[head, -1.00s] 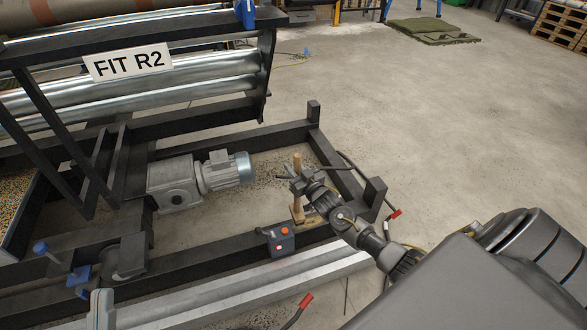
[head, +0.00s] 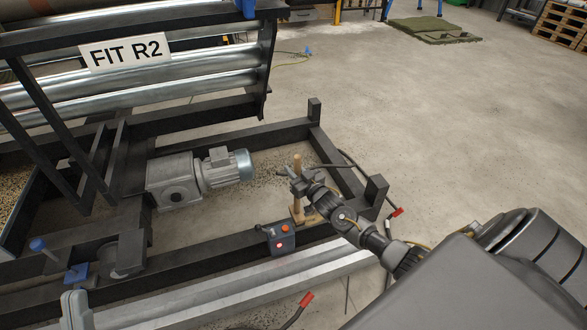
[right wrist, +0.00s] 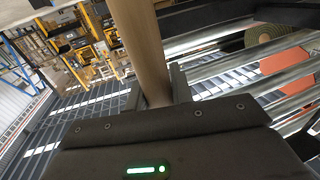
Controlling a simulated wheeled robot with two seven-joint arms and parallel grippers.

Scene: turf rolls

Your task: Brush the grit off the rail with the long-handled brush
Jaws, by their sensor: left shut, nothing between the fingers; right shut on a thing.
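My right gripper (head: 297,177) is shut on the upright wooden handle of the long-handled brush (head: 298,207). The handle (right wrist: 138,45) also crosses the right wrist view and runs down between the fingers. The pale brush head (head: 314,217) is low, behind the dark front beam; I cannot tell what it touches. A pale metal rail (head: 225,290) runs along the front of the frame; I cannot make out grit on it. Dark grit (head: 262,183) is scattered on the floor inside the frame.
A grey motor (head: 190,178) sits inside the dark frame. A control box (head: 281,238) with red buttons is on the front beam, close to the brush. Open concrete floor lies to the right.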

